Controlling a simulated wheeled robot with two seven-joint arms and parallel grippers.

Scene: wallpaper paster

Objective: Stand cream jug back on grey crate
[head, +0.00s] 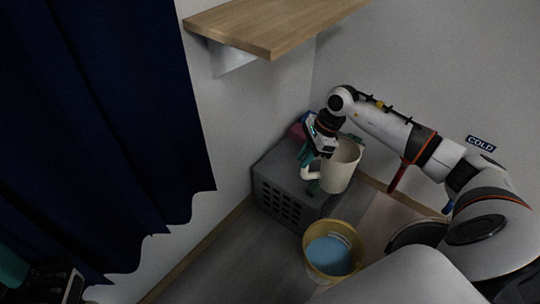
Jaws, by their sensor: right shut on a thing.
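The cream jug (342,170) is roughly upright, its open mouth facing up and its handle to the left. My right gripper (309,172) is shut on the jug at its handle side, with its teal fingers around the handle. The grey crate (281,200), with slotted holes in its side, stands against the wall. The jug appears over the crate's right front part and hides some of it. I cannot tell whether the jug's base touches the crate. A dark and teal part of my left gripper (36,280) shows at the bottom left corner, cut off by the frame edge.
A yellowish bucket (313,270) with blue contents stands on the floor in front of the crate. A reddish object (297,131) is at the crate's back. A wooden shelf (270,25) juts out above. A dark blue curtain (110,120) hangs at the left.

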